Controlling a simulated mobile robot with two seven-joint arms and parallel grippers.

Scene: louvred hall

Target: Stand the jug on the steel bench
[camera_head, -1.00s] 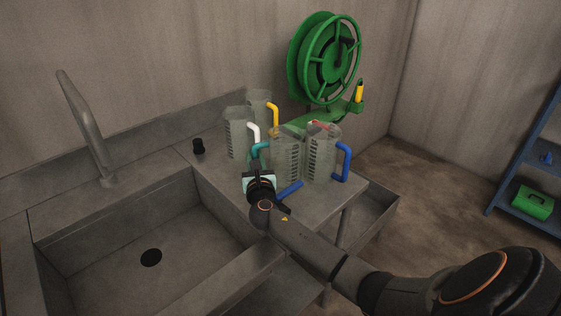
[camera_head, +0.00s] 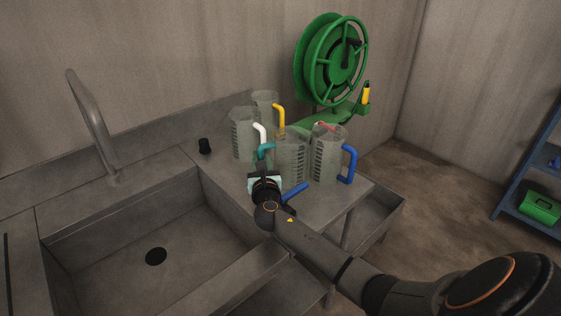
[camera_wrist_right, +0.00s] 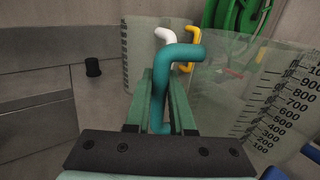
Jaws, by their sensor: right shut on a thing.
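A clear jug (camera_head: 291,158) with a teal handle (camera_head: 264,151) stands upright over the grey steel bench (camera_head: 322,205), among other jugs. I cannot tell whether its base touches the bench. My right gripper (camera_head: 265,180) is at its left side, shut on the teal handle. In the right wrist view the handle (camera_wrist_right: 163,95) runs down between the two green fingers (camera_wrist_right: 168,110), and the jug's graduated wall (camera_wrist_right: 235,90) is on the right. My left gripper is not in view.
Jugs with white (camera_head: 260,131), yellow (camera_head: 279,115) and blue (camera_head: 350,163) handles crowd close by. A red handle (camera_head: 326,126) shows behind. A blue rod-like piece (camera_head: 294,191) is beside my gripper. The sink (camera_head: 130,235) lies left; a green hose reel (camera_head: 331,60) is behind.

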